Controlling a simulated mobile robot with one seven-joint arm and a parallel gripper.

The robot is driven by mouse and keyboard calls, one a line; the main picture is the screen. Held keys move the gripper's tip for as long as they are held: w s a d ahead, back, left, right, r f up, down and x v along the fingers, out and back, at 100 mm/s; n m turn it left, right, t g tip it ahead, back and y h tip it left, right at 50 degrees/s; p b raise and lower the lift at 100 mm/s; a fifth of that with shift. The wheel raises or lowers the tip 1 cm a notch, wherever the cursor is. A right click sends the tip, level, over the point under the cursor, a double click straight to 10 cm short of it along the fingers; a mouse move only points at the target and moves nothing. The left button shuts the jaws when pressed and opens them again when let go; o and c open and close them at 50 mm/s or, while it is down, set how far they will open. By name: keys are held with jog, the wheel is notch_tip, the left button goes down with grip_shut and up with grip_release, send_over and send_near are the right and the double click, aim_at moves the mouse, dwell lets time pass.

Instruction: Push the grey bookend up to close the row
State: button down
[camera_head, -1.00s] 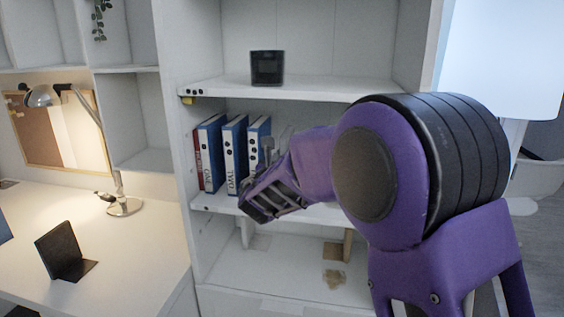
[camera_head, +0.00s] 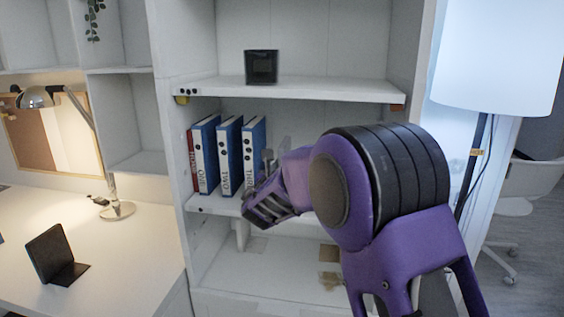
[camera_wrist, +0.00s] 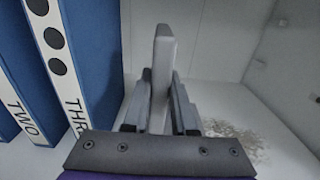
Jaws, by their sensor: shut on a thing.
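The grey bookend (camera_wrist: 163,60) is an upright plate, seen nearly edge-on in the wrist view. My gripper (camera_wrist: 160,95) is shut on it, a finger on each side. In the head view my gripper (camera_head: 266,168) is at the right end of the binder row. The blue binders ONE (camera_head: 206,155), TWO (camera_head: 230,155) and THREE (camera_head: 255,143) stand upright beside a red binder (camera_head: 192,150). In the wrist view, binder THREE (camera_wrist: 88,45) is left of the bookend, with a gap between them. My arm hides part of the shelf.
A shelf board (camera_head: 300,90) above carries a dark box (camera_head: 261,67). The cabinet's side wall (camera_head: 173,150) stands left of the row. A black bookend (camera_head: 56,255) stands on the desk.

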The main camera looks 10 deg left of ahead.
dwell(0.3)
jog(key=c, duration=0.7)
grip_release()
jog(key=shift+o, duration=0.3)
jog(key=shift+f, duration=0.15)
jog(key=s, duration=1.7)
jog(key=shift+s, duration=0.25)
jog(key=shift+d, duration=0.1)
